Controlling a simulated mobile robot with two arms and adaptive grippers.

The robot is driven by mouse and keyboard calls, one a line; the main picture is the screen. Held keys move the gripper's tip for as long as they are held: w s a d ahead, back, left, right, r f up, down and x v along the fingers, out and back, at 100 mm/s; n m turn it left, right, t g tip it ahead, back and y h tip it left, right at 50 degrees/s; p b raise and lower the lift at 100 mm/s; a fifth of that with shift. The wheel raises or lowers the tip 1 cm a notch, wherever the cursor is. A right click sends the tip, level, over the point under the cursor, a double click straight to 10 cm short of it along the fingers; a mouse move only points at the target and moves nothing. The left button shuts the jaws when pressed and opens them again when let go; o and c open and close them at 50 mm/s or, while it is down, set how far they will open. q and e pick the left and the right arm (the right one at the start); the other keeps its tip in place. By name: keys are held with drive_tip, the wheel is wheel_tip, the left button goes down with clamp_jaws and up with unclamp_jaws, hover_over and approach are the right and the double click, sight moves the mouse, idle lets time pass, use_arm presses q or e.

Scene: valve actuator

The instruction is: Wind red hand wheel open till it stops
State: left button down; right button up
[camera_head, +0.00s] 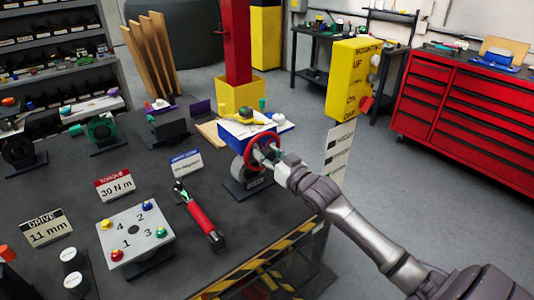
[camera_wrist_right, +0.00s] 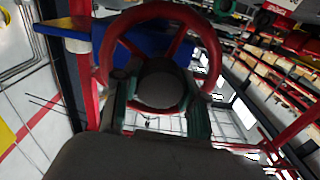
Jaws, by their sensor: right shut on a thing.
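The red hand wheel (camera_head: 250,152) stands upright on the blue-topped valve actuator (camera_head: 282,123), near the right edge of the dark workbench. My right gripper (camera_head: 268,153) reaches in from the right and is at the wheel's face, shut on part of it. In the right wrist view the wheel's red rim (camera_wrist_right: 207,50) rings a dark round hub (camera_wrist_right: 160,84). The two fingers of my right gripper (camera_wrist_right: 160,100) lie either side of that hub. The exact contact is hard to see. My left gripper is in neither view.
A red-handled torque wrench (camera_head: 204,222) and a numbered bolt plate (camera_head: 138,230) lie left of the actuator on the bench (camera_head: 240,235). A yellow control box (camera_head: 352,80) stands behind my right arm. Yellow-black striping (camera_head: 262,262) marks the bench's front edge.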

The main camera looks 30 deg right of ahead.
drive_tip(key=shift+f+n, duration=0.15)
drive_tip(key=shift+n, duration=0.35)
drive_tip(key=o, duration=1.2)
drive_tip(key=shift+c, duration=0.2)
drive_tip(key=shift+s, duration=0.15)
drive_tip(key=s+d, duration=0.1)
drive_tip(key=s, duration=1)
drive_tip(key=shift+s, duration=0.4)
